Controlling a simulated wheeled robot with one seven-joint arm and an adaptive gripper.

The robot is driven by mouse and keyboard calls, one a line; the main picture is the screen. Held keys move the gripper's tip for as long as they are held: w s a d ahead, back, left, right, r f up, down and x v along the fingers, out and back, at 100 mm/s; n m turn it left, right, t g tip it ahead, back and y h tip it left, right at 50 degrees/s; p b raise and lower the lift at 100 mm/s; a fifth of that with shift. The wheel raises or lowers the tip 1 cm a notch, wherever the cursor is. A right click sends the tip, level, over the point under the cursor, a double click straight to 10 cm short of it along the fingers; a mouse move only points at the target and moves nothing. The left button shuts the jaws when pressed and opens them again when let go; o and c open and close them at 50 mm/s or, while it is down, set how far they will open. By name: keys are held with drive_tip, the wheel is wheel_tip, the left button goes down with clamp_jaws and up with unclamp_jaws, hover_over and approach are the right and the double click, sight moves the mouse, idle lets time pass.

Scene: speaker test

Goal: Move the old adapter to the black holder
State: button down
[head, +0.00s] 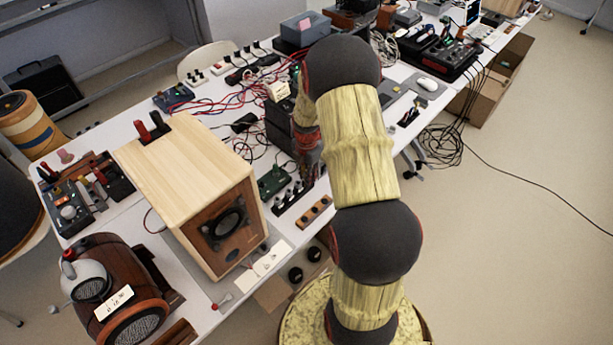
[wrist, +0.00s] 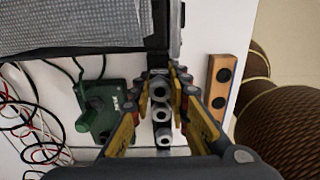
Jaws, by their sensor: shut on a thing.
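My gripper (wrist: 165,80) is shut on a small silver adapter (wrist: 158,87), which shows between the fingertips. In the head view my gripper (head: 309,172) is low over the table, partly hidden by my arm. The black holder (head: 291,198) stands on the table just left of the wooden block. In the wrist view more silver round adapters (wrist: 161,114) line up between my fingers, over the dark strip. Whether the held adapter touches the holder cannot be told.
A green board (wrist: 104,111) lies left of the fingers, with loose wires beyond. A wooden block with dark holes (wrist: 221,82) lies to the right, near the table edge. A large wooden speaker (head: 190,190) stands to the left in the head view.

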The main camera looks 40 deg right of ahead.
drive_tip(key=shift+f+b, duration=0.35)
drive_tip(key=shift+f, duration=0.35)
drive_tip(key=c, duration=1.6)
unclamp_jaws()
drive_tip(key=shift+r, duration=0.15)
drive_tip(key=shift+r+p, duration=2.65)
drive_tip(key=shift+r, duration=1.05)
